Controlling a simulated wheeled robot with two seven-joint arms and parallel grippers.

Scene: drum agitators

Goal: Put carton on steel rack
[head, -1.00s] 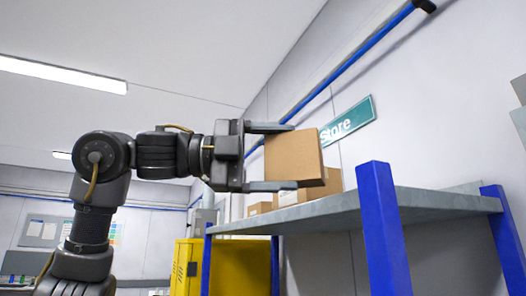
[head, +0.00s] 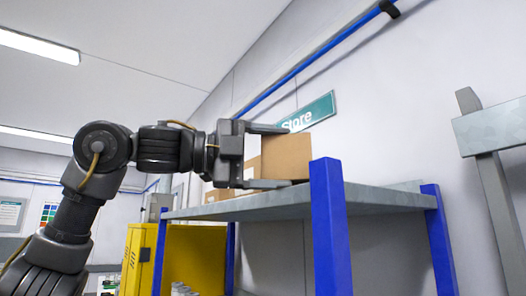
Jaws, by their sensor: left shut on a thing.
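The brown carton (head: 287,157) is between the two fingers of my left gripper (head: 267,157), which is shut on it. In the head view the carton appears at the top of the steel rack (head: 390,197), over its grey shelf and behind the near blue post. Its lower edge lines up with the shelf surface; I cannot tell whether it touches. The shelf is seen nearly edge-on, so its top is mostly hidden. My right gripper is not in view.
Other cartons (head: 219,195) stand at the shelf's left part, behind my gripper. A yellow cabinet (head: 190,258) is below left. A green Store sign (head: 308,113) and a blue pipe (head: 310,62) are on the wall. The shelf's right part looks clear.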

